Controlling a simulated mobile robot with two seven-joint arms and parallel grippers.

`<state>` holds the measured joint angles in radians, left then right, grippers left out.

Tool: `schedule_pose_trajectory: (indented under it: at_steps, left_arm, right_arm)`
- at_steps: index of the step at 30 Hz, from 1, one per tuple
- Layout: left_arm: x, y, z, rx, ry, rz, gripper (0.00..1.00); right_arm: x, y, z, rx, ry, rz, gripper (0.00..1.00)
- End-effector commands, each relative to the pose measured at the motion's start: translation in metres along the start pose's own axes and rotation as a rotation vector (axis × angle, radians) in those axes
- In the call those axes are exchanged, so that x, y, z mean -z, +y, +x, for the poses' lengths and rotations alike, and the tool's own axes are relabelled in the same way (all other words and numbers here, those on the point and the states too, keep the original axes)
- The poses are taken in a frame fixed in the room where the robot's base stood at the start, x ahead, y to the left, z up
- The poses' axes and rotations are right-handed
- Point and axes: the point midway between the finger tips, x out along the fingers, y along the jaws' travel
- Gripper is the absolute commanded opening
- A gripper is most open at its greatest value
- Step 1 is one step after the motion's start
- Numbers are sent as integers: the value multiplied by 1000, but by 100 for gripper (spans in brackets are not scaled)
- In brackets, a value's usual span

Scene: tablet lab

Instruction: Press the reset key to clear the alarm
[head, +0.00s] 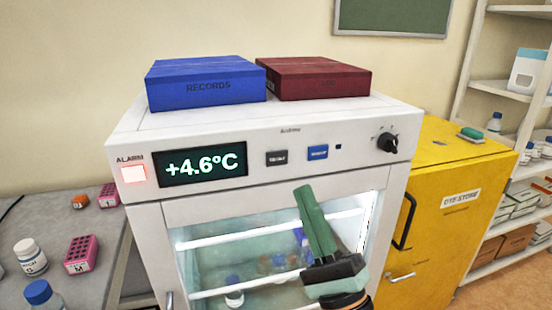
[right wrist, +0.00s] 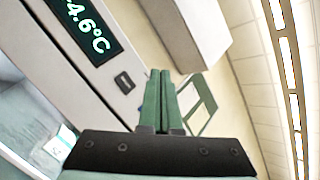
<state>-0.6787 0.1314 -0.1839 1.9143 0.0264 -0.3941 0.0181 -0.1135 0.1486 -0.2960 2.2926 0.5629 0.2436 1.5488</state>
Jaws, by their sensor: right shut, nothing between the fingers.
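The white fridge cabinet (head: 125,140) has a front panel with a display (head: 202,167) reading +4.6°C. The alarm lamp (head: 132,174) beside it glows pale red. A dark key (head: 277,158) and a blue key (head: 318,153) sit right of the display; their labels are too small to read surely. My right gripper (head: 304,190) is shut and empty, its fingertips just below the two keys in the picture. My left gripper is not in view.
A knob (head: 388,143) is on the panel's right. A blue box (head: 205,84) and a dark red box (head: 312,78) lie on top. The glass door (head: 215,255) is below the panel. A yellow cabinet (head: 435,220) stands right; a bench (head: 100,240) with bottles stands left.

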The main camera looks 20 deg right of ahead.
Motion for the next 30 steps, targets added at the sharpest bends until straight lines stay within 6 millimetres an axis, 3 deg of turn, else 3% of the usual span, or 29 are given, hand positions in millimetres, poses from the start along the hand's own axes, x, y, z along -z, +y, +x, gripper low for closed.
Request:
schedule_pose_trajectory:
  at_steps: [8, 21, 30]
  left_arm:
    - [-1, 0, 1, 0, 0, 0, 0]
    - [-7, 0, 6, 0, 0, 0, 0]
    - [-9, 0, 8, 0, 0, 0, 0]
  right_arm:
    - [6, 6, 7, 0, 0, -4, 0]
    - [36, 37, 48, -2, 0, -3, 0]
    - [45, 45, 60, -2, 1, -3, 0]
